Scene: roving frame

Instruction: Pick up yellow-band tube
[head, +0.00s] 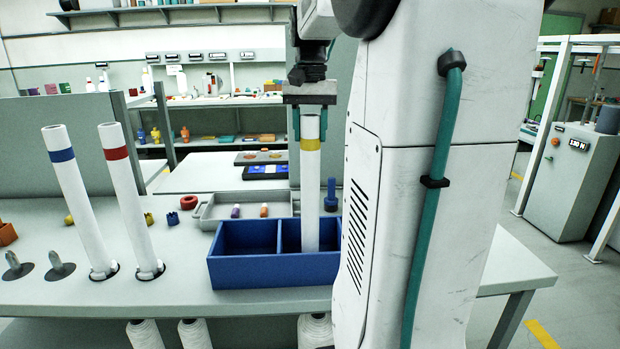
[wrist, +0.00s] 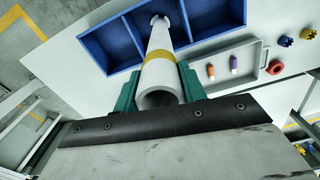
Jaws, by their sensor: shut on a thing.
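The yellow-band tube (head: 310,190) is a white hollow tube with a yellow band near its top. In the wrist view the tube (wrist: 160,65) runs away from the fingers (wrist: 160,90) toward the blue bin (wrist: 103,45). Whether the tube's foot touches the bin floor is hard to tell.
A blue-band tube (head: 75,200) and a red-band tube (head: 130,200) stand tilted on the left. Two metal pegs (head: 60,264) stand beside them. A grey tray (head: 215,212) with small bottles and a blue peg-like piece (head: 331,196) are behind the bin. My column blocks the right.

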